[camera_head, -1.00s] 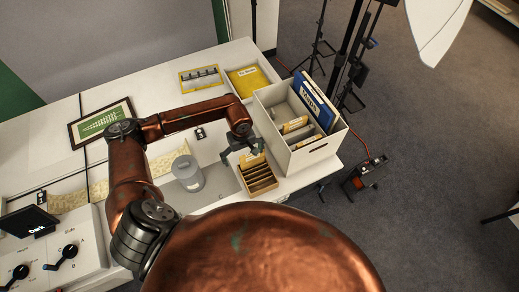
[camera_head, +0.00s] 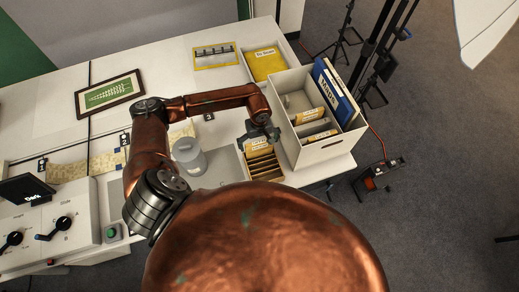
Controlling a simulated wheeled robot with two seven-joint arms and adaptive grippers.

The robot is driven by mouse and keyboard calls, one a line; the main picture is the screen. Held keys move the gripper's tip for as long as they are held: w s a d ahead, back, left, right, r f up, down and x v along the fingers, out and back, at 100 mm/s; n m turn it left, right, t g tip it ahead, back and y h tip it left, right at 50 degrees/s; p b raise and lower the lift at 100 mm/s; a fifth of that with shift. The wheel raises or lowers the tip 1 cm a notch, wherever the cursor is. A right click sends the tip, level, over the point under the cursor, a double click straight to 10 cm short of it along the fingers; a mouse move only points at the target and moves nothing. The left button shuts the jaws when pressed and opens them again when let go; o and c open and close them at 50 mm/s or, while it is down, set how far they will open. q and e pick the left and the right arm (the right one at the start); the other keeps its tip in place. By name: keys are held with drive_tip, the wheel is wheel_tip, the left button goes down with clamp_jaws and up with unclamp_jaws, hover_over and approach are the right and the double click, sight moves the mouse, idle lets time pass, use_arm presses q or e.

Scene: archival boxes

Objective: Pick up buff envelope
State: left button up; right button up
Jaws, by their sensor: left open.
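A buff envelope (camera_head: 258,149) with small print on it stands in the back of the small wooden slotted rack (camera_head: 266,171), left of the grey box. My left gripper (camera_head: 261,138) is open just above and behind the envelope's top edge, fingers pointing down. It partly hides the envelope's top, and I cannot tell whether it touches it. My right gripper is not in view.
A grey archival box (camera_head: 321,152) with a blue binder (camera_head: 337,94) and buff-labelled folders stands close on the right. A tray with a yellow envelope (camera_head: 266,63) lies behind. A grey cylinder (camera_head: 188,155) stands left.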

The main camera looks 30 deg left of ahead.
sight(259, 150)
use_arm(q)
drive_tip(key=shift+f+p, duration=0.35)
drive_tip(key=shift+f, duration=1.7)
drive_tip(key=shift+c, duration=0.4)
drive_tip(key=c, duration=0.9)
drive_tip(key=shift+o, duration=0.2)
